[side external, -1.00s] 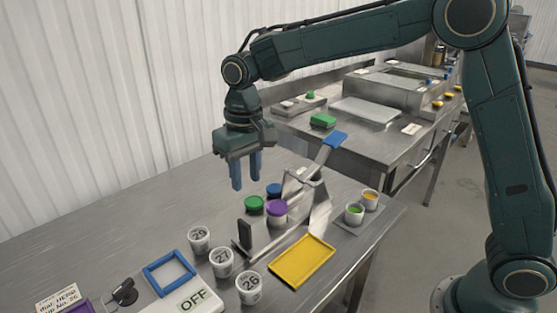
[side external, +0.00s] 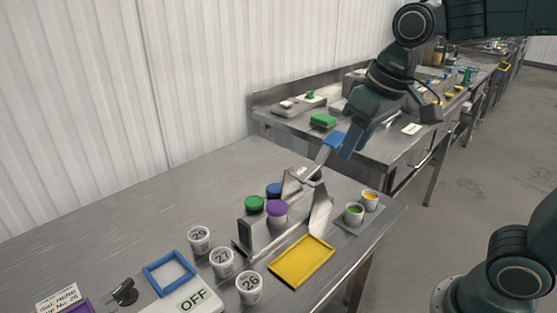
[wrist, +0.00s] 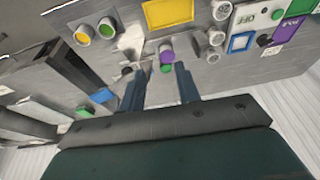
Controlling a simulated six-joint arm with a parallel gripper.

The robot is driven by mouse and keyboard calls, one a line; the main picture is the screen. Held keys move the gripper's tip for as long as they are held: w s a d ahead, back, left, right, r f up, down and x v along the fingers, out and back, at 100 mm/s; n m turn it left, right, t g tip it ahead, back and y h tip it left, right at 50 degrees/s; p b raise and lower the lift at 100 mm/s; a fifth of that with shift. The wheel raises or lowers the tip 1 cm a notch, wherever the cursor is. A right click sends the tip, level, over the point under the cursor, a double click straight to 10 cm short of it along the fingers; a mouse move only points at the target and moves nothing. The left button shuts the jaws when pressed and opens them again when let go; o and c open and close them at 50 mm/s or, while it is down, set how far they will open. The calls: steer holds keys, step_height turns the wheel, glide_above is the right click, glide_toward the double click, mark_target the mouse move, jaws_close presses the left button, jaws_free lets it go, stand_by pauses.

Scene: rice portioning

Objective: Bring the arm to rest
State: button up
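My gripper (side external: 354,146) is raised at the right in the side view, over the far end of the bench. Its dark blue fingers point down and left, overlapping the area beside the blue handle (side external: 335,138) of a metal tool. Whether the fingers touch the handle cannot be told from the side view.
A metal stand (side external: 258,238) has green (side external: 255,202), blue (side external: 274,189) and purple (side external: 277,208) lids by it. A yellow tray (side external: 302,262), numbered cups (side external: 222,262), a blue frame (side external: 169,273) and two filled cups (side external: 354,214) stand around. The bench's left rear is clear.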

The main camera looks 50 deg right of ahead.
steer(key=s+d+f+t, duration=0.1)
steer(key=s, duration=0.4)
steer(key=s+d+f+t, duration=0.1)
steer(key=s+d, duration=0.1)
steer(key=s, duration=0.4)
steer(key=shift+d+f, duration=0.3)
steer(key=shift+f, duration=0.1)
